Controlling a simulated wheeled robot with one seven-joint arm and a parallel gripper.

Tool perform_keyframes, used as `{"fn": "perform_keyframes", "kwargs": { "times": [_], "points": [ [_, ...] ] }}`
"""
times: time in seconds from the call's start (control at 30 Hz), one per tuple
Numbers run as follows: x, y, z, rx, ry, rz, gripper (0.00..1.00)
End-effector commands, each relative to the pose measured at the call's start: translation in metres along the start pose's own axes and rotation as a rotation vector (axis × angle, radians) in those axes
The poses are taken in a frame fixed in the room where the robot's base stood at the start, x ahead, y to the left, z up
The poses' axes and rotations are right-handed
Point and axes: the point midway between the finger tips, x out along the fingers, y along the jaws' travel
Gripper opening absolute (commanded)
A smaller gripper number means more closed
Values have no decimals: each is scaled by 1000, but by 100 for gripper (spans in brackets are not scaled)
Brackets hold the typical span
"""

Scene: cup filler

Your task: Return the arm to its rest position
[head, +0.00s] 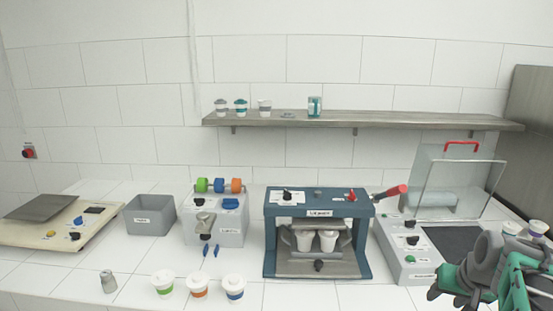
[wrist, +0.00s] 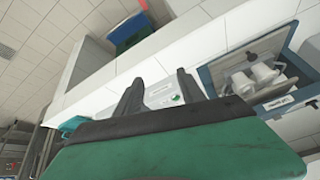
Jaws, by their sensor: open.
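My gripper (wrist: 158,92) shows in the wrist view with its two dark fingers spread apart and nothing between them. In the head view, my green and grey arm shows at the lower right, beside the grey machine with the clear lid (head: 462,190). The fingertips cannot be made out clearly there. In the wrist view, the blue cup machine (wrist: 240,85) lies to the right of the fingers, apart from them.
The blue machine (head: 318,197) holds two white cups and has a red-handled lever at its right. A grey bin (head: 151,216) is at left. A shelf (head: 370,121) with cups runs along the wall.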

Motion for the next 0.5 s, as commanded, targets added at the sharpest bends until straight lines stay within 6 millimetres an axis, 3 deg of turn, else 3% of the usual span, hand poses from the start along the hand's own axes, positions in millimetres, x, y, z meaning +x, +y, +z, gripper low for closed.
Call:
{"fn": "perform_keyframes", "kwargs": {
  "times": [0.17, 0.3, 0.4, 0.5],
  "points": [
    [6, -13, 97, 107, -191, 60, 47],
    [-3, -55, 171, 55, -289, 90, 47],
    [-12, -92, 196, -60, -271, 70, 47],
    [-27, -133, 196, -191, -209, 16, 47]
  ]
}}
